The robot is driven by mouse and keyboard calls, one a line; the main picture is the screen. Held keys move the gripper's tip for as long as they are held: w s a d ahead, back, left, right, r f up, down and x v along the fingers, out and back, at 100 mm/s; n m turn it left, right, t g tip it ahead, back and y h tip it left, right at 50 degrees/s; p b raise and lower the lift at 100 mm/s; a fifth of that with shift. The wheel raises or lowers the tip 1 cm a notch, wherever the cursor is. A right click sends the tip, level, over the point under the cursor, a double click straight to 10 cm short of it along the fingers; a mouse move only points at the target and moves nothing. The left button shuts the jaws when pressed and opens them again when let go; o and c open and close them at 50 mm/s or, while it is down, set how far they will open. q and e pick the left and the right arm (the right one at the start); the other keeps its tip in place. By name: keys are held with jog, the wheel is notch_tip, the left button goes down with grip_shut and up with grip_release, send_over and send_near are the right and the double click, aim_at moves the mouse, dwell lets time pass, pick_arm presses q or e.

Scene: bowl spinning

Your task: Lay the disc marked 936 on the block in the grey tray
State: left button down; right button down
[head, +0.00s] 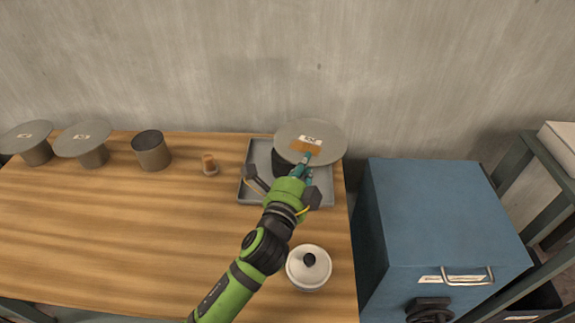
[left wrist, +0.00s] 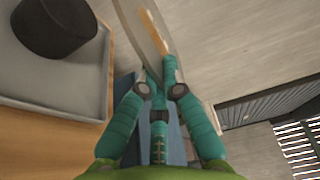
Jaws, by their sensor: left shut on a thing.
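A grey disc (head: 328,130) with a small white label is held above the grey tray (head: 254,195); the label is too small to read surely. My left gripper (head: 304,166) is shut on the disc at its near side, by an orange-brown patch. In the left wrist view the disc (left wrist: 140,35) shows nearly edge-on between the fingertips (left wrist: 159,78). A dark round block (head: 281,165) stands in the tray, partly hidden by the disc. In the left wrist view the block (left wrist: 55,28) is left of the disc, apart from it. My right gripper is out of view.
Two labelled discs (head: 27,137) (head: 84,140) rest on blocks at the left. A bare round block (head: 151,152) and a small wooden piece (head: 209,165) stand nearer the tray. A white lidded pot (head: 309,270) is in front. A blue cabinet (head: 440,220) stands right of the table.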

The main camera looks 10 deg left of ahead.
aim_at(286, 164)
pick_arm(q)
jog(key=w+a+f, duration=0.1)
jog(key=a, duration=0.1)
jog(key=w+a+f, duration=0.3)
jog(key=a+f, duration=0.1)
jog(key=shift+w+a, duration=0.3)
jog(key=shift+w, duration=0.05)
jog(key=shift+f+b, duration=0.45)
jog(key=shift+f, duration=1.4)
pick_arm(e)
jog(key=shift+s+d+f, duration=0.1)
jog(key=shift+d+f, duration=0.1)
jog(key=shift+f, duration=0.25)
pick_arm(q)
jog(key=shift+f, duration=0.2)
jog(key=c, duration=1.4)
grip_release()
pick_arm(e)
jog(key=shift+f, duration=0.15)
